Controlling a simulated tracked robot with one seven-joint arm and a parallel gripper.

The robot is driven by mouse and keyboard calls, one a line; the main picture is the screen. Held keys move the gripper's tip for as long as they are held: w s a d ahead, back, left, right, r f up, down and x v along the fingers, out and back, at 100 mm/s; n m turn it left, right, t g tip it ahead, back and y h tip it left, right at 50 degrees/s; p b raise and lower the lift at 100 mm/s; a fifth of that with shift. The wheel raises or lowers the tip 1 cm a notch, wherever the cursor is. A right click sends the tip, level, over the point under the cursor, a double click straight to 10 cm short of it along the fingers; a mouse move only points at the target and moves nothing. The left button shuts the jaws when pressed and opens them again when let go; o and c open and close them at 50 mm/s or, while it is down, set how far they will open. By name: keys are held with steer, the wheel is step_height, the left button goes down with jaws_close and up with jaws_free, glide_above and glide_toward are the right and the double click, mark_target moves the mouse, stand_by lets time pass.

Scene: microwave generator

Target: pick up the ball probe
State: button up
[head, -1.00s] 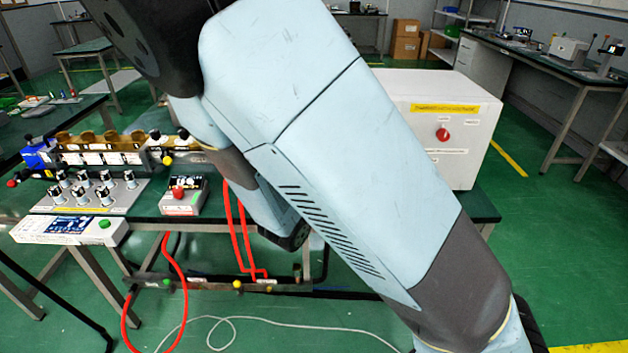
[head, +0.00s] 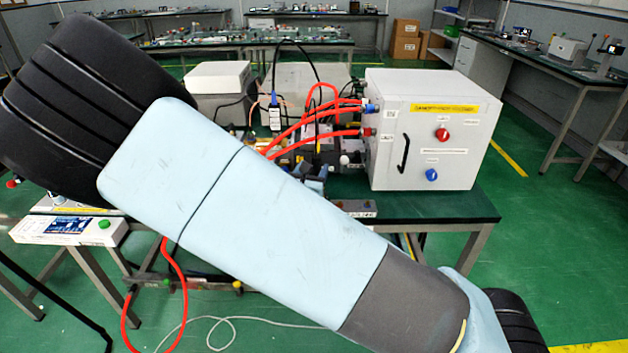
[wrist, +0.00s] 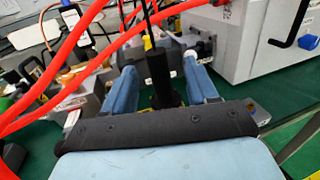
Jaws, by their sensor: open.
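In the wrist view, a black upright cylinder (wrist: 158,72) with thin dark stems or cables above it shows between the two blue fingers of my gripper (wrist: 160,64). It looks like the ball probe's handle, but I cannot make out a ball. The fingers are apart, with a visible gap on each side of the cylinder, and its lower end is hidden behind my gripper's dark edge. In the head view, my gripper (head: 316,173) is at the bench's middle, left of the white cabinet, partly hidden by my arm.
The white cabinet (head: 430,130) with red and blue knobs stands close on the right. Red hoses (head: 315,122) run from it over the equipment and cross the wrist view's left side. The bench's front right (head: 440,207) is clear.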

mark_target(315, 162)
steer(key=shift+a+x, duration=0.2)
steer(key=shift+x, duration=2.6)
steer(key=shift+r, duration=0.1)
jaws_close()
